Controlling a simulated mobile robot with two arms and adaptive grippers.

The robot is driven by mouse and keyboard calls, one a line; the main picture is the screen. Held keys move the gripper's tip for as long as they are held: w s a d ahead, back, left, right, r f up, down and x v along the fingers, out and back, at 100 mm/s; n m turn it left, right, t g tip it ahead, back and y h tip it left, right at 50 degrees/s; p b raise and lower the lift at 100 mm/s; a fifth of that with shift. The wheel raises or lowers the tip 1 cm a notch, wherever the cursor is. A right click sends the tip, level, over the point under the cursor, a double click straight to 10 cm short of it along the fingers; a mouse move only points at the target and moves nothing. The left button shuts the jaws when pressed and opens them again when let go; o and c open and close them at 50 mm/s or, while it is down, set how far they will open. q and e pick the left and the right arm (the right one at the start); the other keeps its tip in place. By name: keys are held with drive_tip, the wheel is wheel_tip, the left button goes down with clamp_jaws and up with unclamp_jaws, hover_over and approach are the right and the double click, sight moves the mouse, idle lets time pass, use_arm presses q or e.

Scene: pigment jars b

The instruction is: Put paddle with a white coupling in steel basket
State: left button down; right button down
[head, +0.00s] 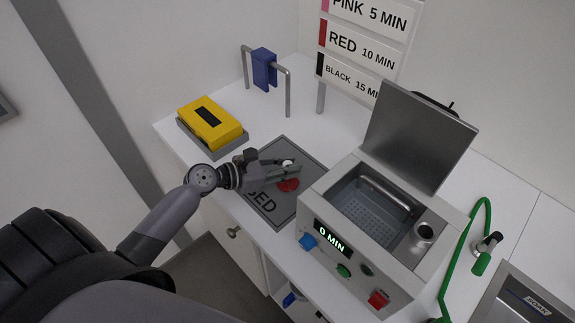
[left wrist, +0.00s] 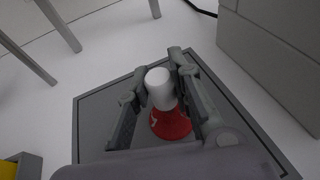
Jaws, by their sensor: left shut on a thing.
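The paddle (head: 289,184) is a red piece with a white coupling on top, over the grey mat (head: 256,220) left of the machine. In the left wrist view the white coupling (left wrist: 159,88) stands between the fingers, with the red paddle part (left wrist: 171,123) below it. My left gripper (head: 297,170) is shut on the paddle at its coupling. I cannot tell whether the paddle touches the mat. The steel basket (head: 372,209) is the perforated tray inside the open machine, to the right, and it looks empty. My right gripper is not in view.
The machine (head: 353,257) has its lid (head: 418,136) raised and its display reads 0 MIN. A yellow box (head: 209,123) sits at the back left. A metal rail with a blue block (head: 264,69) stands behind the mat. A green hose (head: 468,250) lies right of the machine.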

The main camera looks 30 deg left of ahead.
use_arm(q)
drive_tip(key=shift+f, duration=0.1)
drive_tip(key=c, duration=1.4)
unclamp_jaws()
drive_tip(key=shift+c, duration=0.2)
